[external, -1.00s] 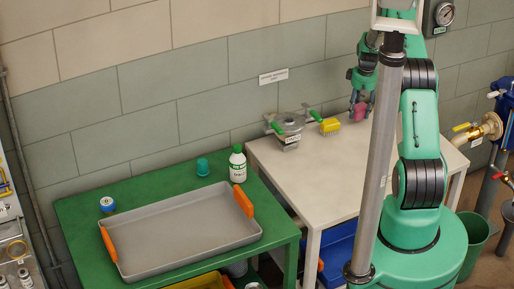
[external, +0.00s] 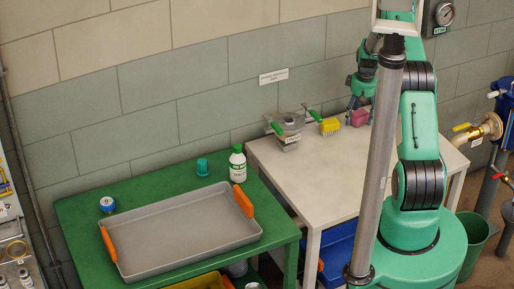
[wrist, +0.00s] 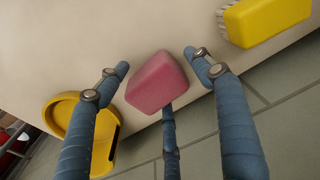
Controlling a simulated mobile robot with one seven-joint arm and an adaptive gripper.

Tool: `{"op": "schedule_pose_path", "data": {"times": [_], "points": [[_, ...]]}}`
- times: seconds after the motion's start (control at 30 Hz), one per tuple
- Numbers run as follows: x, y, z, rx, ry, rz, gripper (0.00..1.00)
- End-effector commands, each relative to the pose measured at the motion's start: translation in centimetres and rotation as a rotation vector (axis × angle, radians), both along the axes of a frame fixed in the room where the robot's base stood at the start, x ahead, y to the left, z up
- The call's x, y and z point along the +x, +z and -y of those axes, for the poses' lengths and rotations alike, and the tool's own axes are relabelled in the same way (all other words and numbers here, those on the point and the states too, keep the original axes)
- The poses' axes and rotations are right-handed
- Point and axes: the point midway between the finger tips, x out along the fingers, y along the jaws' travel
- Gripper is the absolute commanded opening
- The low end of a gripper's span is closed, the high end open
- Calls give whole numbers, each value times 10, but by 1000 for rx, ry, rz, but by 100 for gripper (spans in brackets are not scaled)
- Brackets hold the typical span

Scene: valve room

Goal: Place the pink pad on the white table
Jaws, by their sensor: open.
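The pink pad (external: 360,117) rests on the white table (external: 345,175) close to its back edge, right of a yellow brush. In the wrist view the pink pad (wrist: 158,83) lies between my spread fingers, on the pale table top at its edge. My gripper (wrist: 157,62) is open, with two blue fingers on either side of the pad and a third partly hidden below it. Gaps show between the two side fingers and the pad. In the external view my gripper (external: 360,102) hangs just over the pad.
The yellow brush (wrist: 265,20) is right of my fingers. A round yellow object (wrist: 72,120) is on the left, partly behind a finger. The front of the table is clear. The wall is close behind.

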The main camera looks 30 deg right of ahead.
Motion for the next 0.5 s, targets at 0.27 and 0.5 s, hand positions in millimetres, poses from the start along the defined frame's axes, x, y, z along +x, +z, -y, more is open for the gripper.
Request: {"op": "schedule_pose_path", "data": {"times": [0.27,0.5], "points": [[0,9,0,-1,0,1,66],[-2,38,1,-1,0,2,66]]}}
